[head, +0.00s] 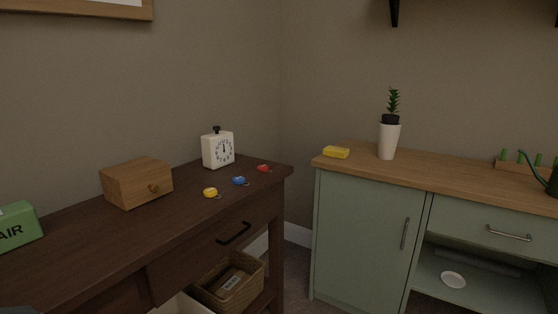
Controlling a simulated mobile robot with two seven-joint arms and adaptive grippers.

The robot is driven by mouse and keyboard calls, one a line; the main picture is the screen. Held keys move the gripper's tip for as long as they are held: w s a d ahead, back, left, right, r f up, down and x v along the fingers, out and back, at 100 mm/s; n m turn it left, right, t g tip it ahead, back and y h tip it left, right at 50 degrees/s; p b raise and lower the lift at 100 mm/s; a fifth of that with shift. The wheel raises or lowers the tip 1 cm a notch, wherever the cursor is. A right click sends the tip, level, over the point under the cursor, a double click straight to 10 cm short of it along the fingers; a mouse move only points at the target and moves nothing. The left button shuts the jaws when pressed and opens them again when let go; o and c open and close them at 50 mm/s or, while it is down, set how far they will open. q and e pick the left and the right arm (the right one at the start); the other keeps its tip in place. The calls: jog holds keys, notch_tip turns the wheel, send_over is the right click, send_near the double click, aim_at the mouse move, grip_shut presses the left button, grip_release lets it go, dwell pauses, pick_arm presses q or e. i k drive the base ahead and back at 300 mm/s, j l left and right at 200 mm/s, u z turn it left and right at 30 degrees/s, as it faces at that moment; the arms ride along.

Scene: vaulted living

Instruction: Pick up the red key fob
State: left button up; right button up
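The red key fob (263,168) lies on the dark wooden desk (90,238), near its far right corner. A blue key fob (239,181) lies to its left and nearer, and a yellow key fob (210,192) lies nearer still. Each fob has a small ring. Neither of my grippers can be made out in the head view. A small dark grey shape shows at the bottom left edge, too little of it to identify.
A white clock (218,150) stands behind the fobs. A wooden box (137,183) and a green box (18,227) stand further left. A green cabinet (365,232) on the right bears a yellow sponge-like block (336,152) and a potted plant (389,140). A basket (228,283) sits below the desk.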

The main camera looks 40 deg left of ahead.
aim_at(263, 167)
jog(key=i+l+u, duration=0.1)
jog(key=i+u, duration=0.25)
jog(key=i+l+u, duration=0.2)
jog(key=i+u, duration=0.15)
jog(key=i+l+u, duration=0.35)
jog(key=i+j, duration=0.05)
jog(key=i, duration=0.05)
